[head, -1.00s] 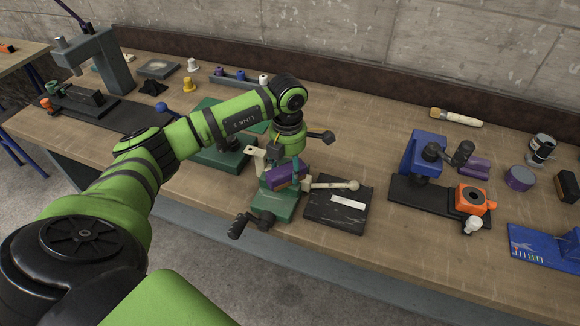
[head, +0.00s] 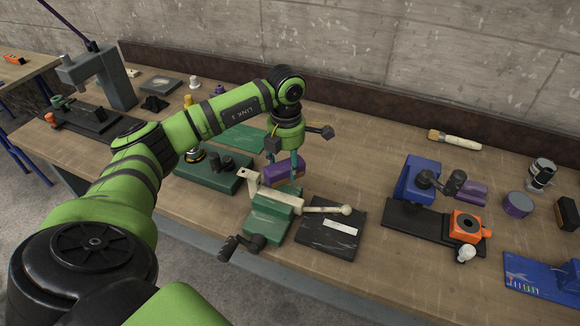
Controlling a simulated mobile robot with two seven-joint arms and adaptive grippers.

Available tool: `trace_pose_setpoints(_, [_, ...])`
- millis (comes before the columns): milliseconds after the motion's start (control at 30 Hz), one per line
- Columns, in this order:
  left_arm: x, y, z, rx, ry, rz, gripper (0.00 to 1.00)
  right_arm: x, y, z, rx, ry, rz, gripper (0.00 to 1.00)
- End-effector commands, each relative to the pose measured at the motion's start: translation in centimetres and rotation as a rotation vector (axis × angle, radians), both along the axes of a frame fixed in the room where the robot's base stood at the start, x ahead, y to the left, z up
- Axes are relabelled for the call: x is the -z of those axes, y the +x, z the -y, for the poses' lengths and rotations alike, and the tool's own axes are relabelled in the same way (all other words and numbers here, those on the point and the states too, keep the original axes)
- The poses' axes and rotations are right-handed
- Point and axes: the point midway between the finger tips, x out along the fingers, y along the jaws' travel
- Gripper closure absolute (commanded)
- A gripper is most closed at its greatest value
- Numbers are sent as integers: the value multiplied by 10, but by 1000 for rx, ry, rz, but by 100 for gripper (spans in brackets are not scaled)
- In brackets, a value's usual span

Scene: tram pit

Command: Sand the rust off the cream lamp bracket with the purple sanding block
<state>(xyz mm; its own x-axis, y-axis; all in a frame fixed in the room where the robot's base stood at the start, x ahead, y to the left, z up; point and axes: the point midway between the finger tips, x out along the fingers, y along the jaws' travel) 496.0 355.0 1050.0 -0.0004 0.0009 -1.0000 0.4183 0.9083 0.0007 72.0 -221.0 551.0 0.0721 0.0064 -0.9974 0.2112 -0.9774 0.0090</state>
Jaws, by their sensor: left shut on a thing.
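The cream lamp bracket (head: 270,193) is held in a green vise (head: 268,224) near the front edge of the bench. It has an upright end at its left, and a cream rod with a ball end reaches out to the right. Rust on it is too small to make out. My left gripper (head: 291,168) points down, just behind the bracket, shut on the purple sanding block (head: 282,175). The block appears behind the bracket's long bar; I cannot tell whether they touch. My right gripper is not in view.
A black plate with a white label (head: 318,244) lies right of the vise. A green base (head: 213,176) stands behind left. To the right are a blue device (head: 420,180), an orange block (head: 467,227) and a brush (head: 454,140). Bare bench lies between the black plate and the blue device.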

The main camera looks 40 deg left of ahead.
Motion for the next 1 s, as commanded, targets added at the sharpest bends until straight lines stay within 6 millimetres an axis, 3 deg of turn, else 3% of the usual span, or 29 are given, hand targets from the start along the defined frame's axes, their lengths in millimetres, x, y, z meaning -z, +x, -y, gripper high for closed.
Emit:
trace_pose_setpoints(233, [-22, -1, -7, -4, 1, 0, 72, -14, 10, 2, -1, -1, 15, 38])
trace_pose_setpoints(800, [-23, -2, -8, -4, 0, 1, 72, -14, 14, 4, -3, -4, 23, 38])
trace_pose_setpoints(900, [-21, -1, -2, 12, -1, 2, 72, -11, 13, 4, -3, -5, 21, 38])
trace_pose_setpoints(1000, [-14, 2, 15, 66, -2, 4, 72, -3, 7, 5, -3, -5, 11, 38])
